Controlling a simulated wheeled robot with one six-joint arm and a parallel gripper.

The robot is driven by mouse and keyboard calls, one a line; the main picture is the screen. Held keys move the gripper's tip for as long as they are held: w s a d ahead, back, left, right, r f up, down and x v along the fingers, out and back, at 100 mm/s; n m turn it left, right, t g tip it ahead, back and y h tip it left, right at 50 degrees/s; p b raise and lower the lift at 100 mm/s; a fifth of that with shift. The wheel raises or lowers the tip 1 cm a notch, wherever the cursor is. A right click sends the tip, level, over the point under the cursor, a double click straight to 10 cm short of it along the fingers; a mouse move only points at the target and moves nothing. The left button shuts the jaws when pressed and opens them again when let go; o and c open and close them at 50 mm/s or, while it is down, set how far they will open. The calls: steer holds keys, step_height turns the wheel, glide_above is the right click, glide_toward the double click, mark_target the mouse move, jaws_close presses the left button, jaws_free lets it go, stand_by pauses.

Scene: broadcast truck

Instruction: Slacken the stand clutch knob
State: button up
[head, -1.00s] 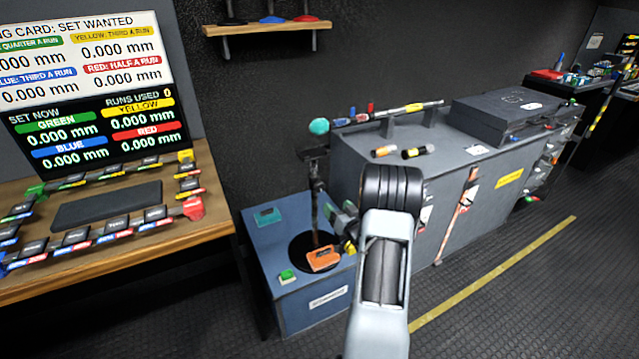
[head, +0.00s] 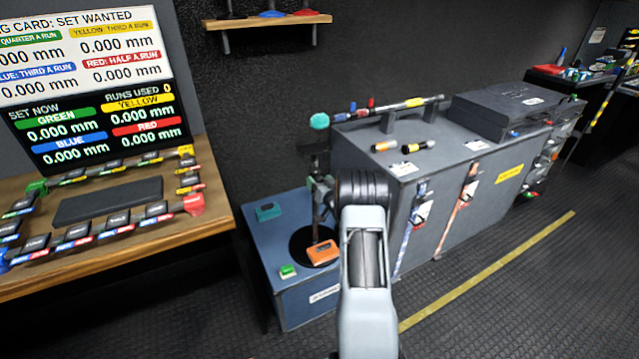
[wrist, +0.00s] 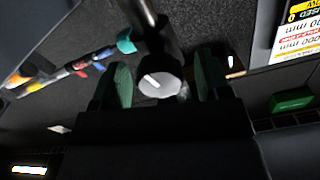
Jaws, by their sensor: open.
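The stand clutch knob (wrist: 160,84) is a pale round disc with a white line across its face, seen end-on in the wrist view. It sits on a dark upright post (wrist: 153,25). My gripper (wrist: 164,80) is open, with one green fingertip on each side of the knob and a visible gap to it. In the head view the stand's round black base (head: 300,252) is on a blue-grey box. My arm hides the knob and most of my gripper there; only a bit of green shows beside the post.
An orange block (head: 322,250) lies on the base. A green button (head: 288,271) and a teal block (head: 268,212) are on the box (head: 300,300). A large grey case (head: 440,200) stands close on the right, carrying a teal-ended pole (head: 319,121). A wooden desk (head: 120,250) is left.

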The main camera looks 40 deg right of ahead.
steer(key=c, duration=0.9)
steer(key=n+b, duration=0.1)
steer(key=b, duration=0.2)
steer(key=shift+f, duration=0.35)
steer(key=shift+c, duration=0.2)
steer(key=shift+n+b, duration=0.7)
steer(key=shift+r+n+b, duration=0.15)
steer(key=shift+n+b, duration=0.65)
steer(key=shift+b, duration=0.2)
steer(key=shift+r+n, duration=0.25)
steer(key=shift+n, duration=0.15)
steer(key=o, duration=0.9)
steer(key=shift+o, duration=0.2)
